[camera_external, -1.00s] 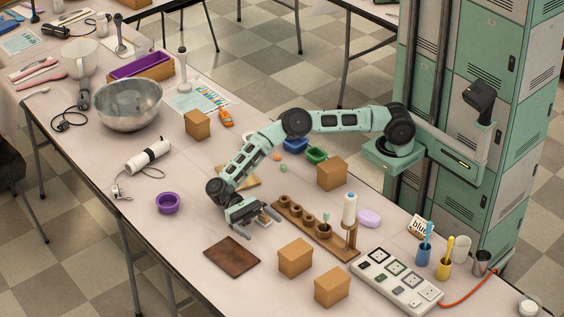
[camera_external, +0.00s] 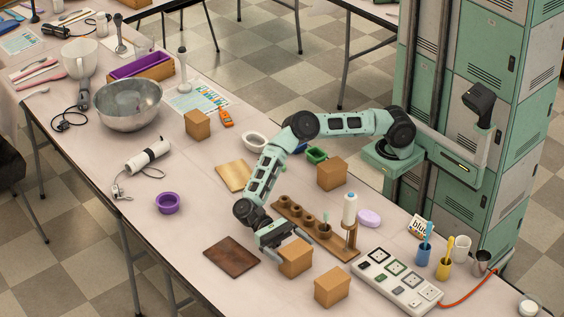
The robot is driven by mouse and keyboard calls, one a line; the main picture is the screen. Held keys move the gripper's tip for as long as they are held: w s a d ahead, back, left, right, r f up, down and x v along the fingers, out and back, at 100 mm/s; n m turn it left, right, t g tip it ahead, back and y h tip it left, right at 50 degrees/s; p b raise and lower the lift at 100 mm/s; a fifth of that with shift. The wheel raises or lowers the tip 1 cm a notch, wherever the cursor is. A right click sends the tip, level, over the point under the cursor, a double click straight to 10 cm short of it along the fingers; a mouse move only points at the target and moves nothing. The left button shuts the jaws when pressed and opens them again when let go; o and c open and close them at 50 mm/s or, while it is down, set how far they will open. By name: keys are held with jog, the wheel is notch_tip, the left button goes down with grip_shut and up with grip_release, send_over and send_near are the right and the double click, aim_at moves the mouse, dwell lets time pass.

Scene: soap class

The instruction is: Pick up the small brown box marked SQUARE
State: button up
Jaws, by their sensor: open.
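Several small brown boxes stand on the table, and no SQUARE marking can be read on any of them. One box (camera_external: 297,265) is at the front middle, and a second box (camera_external: 332,288) is just to its lower right. A third box (camera_external: 332,174) stands behind the wooden rack, and a fourth box (camera_external: 198,124) is at the back left, near the steel bowl. My gripper (camera_external: 284,246) is open and empty, at the upper left edge of the front middle box and overlapping it in the picture. I cannot tell whether it touches that box.
A wooden rack (camera_external: 301,216) with a white bottle (camera_external: 349,208) at its end stands just behind my gripper. A dark brown board (camera_external: 231,258) lies to the left. A power strip (camera_external: 398,282) is at the right. The table between the purple bowl (camera_external: 168,203) and the light board (camera_external: 234,176) is clear.

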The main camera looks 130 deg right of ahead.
jog(key=shift+a, duration=1.1)
jog(key=c, duration=1)
jog(key=shift+o, duration=0.2)
jog(key=shift+r, duration=0.1)
